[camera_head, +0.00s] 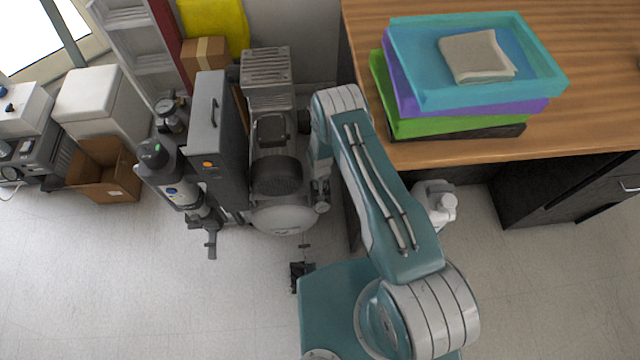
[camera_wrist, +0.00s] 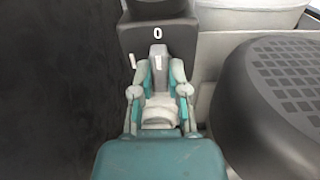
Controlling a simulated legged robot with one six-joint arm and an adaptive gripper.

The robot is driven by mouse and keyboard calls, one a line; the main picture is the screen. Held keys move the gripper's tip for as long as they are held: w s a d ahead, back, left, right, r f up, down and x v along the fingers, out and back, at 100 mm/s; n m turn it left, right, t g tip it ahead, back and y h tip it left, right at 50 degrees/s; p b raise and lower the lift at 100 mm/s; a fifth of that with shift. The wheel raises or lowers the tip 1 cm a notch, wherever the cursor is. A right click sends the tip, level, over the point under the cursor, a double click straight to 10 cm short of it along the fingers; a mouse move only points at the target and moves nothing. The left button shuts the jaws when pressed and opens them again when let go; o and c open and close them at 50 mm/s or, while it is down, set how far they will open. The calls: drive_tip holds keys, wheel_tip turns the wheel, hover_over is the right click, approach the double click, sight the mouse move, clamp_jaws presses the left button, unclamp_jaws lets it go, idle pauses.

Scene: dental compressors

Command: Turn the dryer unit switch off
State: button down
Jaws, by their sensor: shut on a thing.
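The switch knob (camera_wrist: 158,61) is grey with a white line on it, in the wrist view. It sits on a dark grey housing (camera_wrist: 128,38), just below a white "0". The white line points up towards the "0". A second white mark shows at the knob's left. My gripper (camera_wrist: 159,72) is shut on the knob, one teal and grey finger at each side. The head view shows the compressor assembly (camera_head: 270,132) and a tall grey box (camera_head: 208,125) beside it. The knob cannot be made out there, and my fingers are not clear beside my arm.
A black ribbed cover (camera_wrist: 275,100) stands close at the right of my gripper. In the head view, a wooden table (camera_head: 590,125) with stacked trays (camera_head: 405,70) is at the right. An open cardboard box (camera_head: 105,170) lies left. The floor in front is mostly clear.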

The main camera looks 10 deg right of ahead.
drive_tip(key=shift+w, duration=0.15)
drive_tip(key=c, duration=0.6)
unclamp_jaws()
drive_tip(key=shift+c, duration=0.2)
wheel_tip(320, 180, up, 12)
drive_tip(key=shift+a, duration=0.1)
